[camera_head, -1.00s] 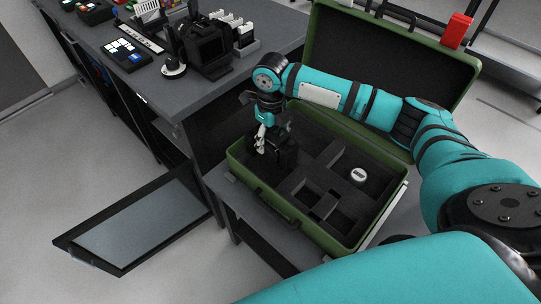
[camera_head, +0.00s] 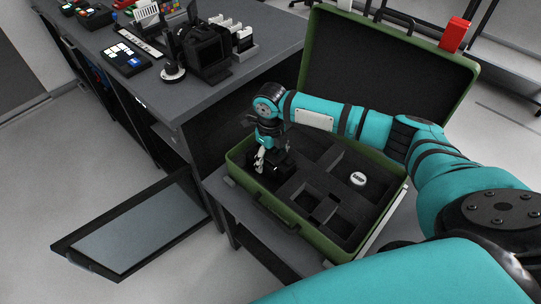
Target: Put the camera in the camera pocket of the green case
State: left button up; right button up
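The green case (camera_head: 336,251) lies open on a low stand, its lid (camera_head: 468,75) raised at the back. Its black foam holds several pockets. My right gripper (camera_head: 262,162) reaches down into the left part of the case. It is shut on the black camera (camera_head: 284,166), which sits low in the large left pocket. The arm and gripper hide part of the camera, and dark on dark hides whether it touches the pocket floor. A white-topped round lens (camera_head: 358,179) stands in a right pocket. My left gripper is not in view.
A grey workbench (camera_head: 262,50) at the upper left carries a black device (camera_head: 207,52), a charger rack and small boxes. A red box (camera_head: 455,34) stands behind the lid. A dark flat panel (camera_head: 140,220) juts out left of the case.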

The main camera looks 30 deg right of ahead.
jog(key=shift+o, duration=1.2)
notch_tip(320, 180, up, 12)
jog(key=shift+r, duration=0.15)
dwell(0.8)
